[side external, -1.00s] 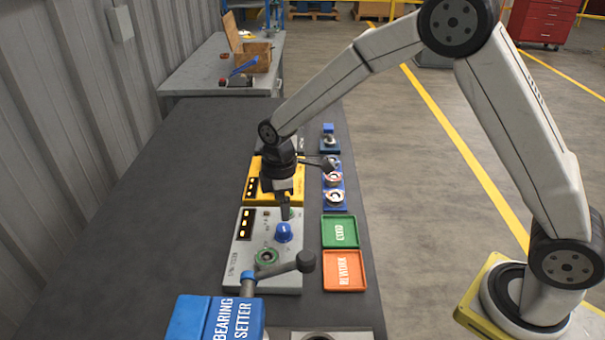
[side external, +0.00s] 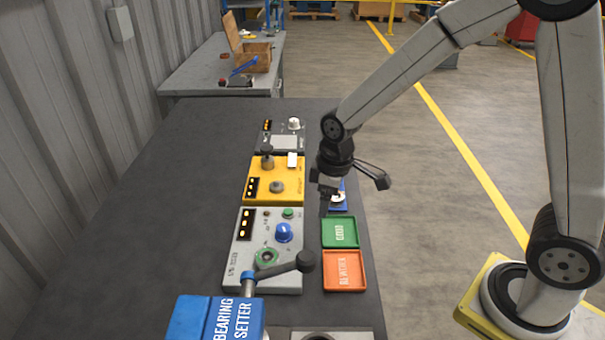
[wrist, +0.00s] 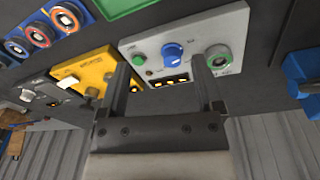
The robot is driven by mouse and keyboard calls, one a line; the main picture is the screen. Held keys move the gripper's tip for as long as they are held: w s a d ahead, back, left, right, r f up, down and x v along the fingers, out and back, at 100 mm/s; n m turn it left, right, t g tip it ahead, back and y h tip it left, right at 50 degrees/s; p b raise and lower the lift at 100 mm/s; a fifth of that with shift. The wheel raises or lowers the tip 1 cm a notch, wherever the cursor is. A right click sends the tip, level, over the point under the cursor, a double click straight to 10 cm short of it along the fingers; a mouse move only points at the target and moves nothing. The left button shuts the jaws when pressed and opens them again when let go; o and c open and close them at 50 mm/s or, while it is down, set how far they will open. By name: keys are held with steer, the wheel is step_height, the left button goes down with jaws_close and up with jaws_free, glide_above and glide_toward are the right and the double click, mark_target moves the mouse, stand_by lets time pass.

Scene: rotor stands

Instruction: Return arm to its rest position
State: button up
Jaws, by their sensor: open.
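My gripper (side external: 324,200) hangs empty above the right edge of the dark table, over the row of blue stands and just behind the green tray. It points down. In the wrist view its two fingers (wrist: 160,68) are apart, with nothing between them. The grey panel (side external: 242,275) with a blue knob (side external: 284,232) and a green ring (side external: 267,257) stands left of the gripper. The yellow unit (side external: 290,192) is behind that panel. My wrist hides part of the blue stands (side external: 338,208); several ring-shaped parts on them show in the wrist view (wrist: 40,35).
The green tray (side external: 325,243) and orange tray (side external: 328,287) lie along the table's right edge. The blue bearing setter (side external: 205,315) with its lever (side external: 280,277) stands in front. A small grey device (side external: 270,142) is at the back. The table's left side is clear.

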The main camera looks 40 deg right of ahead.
steer(key=s+d+m+t, duration=0.1)
steer(key=s+d+m, duration=0.3)
steer(key=s, duration=0.6)
steer(key=shift+r+m, duration=0.2)
steer(key=shift+m, duration=0.9)
